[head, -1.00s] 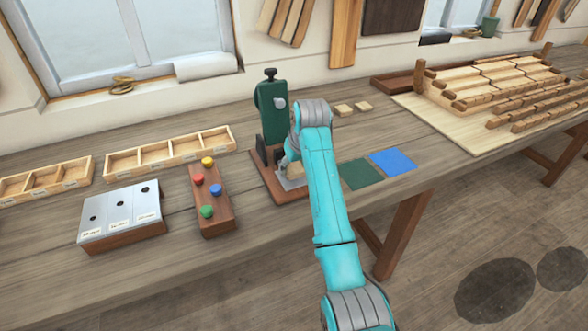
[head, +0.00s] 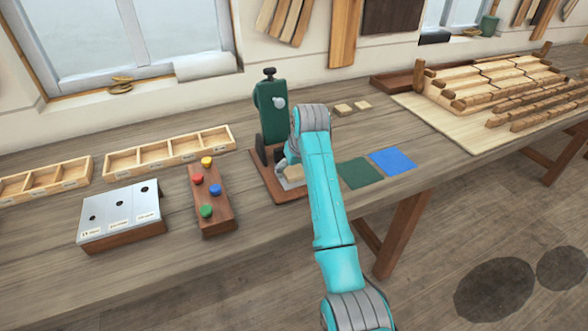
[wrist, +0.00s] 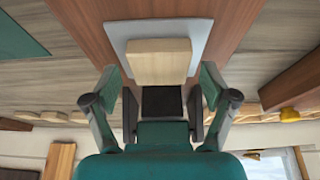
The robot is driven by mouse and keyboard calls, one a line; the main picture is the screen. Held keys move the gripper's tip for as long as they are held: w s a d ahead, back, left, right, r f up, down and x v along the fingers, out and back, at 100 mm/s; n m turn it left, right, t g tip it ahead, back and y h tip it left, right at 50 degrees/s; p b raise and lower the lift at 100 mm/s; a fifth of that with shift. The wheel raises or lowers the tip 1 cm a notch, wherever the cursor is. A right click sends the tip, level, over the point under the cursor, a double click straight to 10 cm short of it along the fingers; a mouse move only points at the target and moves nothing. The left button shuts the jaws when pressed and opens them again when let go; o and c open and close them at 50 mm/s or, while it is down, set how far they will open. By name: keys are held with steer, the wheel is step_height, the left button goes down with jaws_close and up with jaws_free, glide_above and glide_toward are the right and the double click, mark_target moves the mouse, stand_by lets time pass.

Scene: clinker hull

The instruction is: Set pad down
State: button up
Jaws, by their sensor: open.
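The pad (head: 294,175) is a small pale wooden block. It lies on the grey metal plate (head: 288,184) of the green press (head: 272,112). In the wrist view the pad (wrist: 158,62) rests flat on the plate (wrist: 200,40). My gripper (wrist: 160,76) is open, with one teal finger on each side of the pad's near end and a gap to each side. In the head view my gripper (head: 286,160) is at the press, partly hidden by my arm.
A dark green mat (head: 359,173) and a blue mat (head: 392,161) lie right of the press. Two small wooden blocks (head: 343,110) lie behind. A wooden block with coloured knobs (head: 212,212) and a metal-topped gauge block (head: 120,212) stand left.

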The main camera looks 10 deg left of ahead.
steer(key=v, duration=1.2)
